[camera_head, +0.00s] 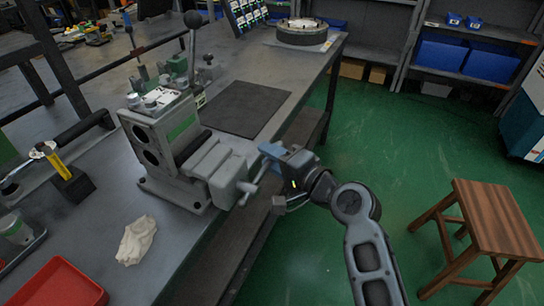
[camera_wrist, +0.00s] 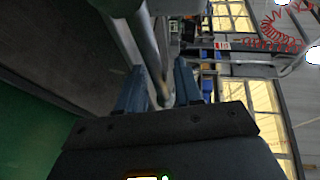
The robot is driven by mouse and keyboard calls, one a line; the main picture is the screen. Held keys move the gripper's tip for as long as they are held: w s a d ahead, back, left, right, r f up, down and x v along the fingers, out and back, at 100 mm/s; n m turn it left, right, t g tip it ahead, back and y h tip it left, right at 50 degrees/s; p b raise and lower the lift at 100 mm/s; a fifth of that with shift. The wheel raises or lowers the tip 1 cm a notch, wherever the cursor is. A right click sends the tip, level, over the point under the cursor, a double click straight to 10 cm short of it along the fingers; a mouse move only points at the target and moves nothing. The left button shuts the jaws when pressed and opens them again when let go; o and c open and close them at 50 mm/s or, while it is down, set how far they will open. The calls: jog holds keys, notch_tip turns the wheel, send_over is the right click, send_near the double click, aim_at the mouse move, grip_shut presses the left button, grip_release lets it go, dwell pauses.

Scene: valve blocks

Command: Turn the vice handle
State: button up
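The grey vice (camera_head: 215,165) is fixed to the near edge of the workbench. Its handle (camera_head: 248,189) is a thin metal bar on the screw end, sticking out past the bench edge and slanting up toward my gripper. My gripper (camera_head: 266,156) has blue fingers and is at the handle's upper end. In the wrist view, the handle bar (camera_wrist: 147,42) runs down between the two fingers of my gripper (camera_wrist: 161,70). The fingers stand apart, with a visible gap beside the bar; whether either touches it is hard to see.
The workbench (camera_head: 205,45) carries a dark mat (camera_head: 240,108), a white rag (camera_head: 136,240), a red tray (camera_head: 58,286) and a round part (camera_head: 302,31) at the far end. A wooden stool (camera_head: 488,218) stands right. Green floor between is clear.

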grip_shut()
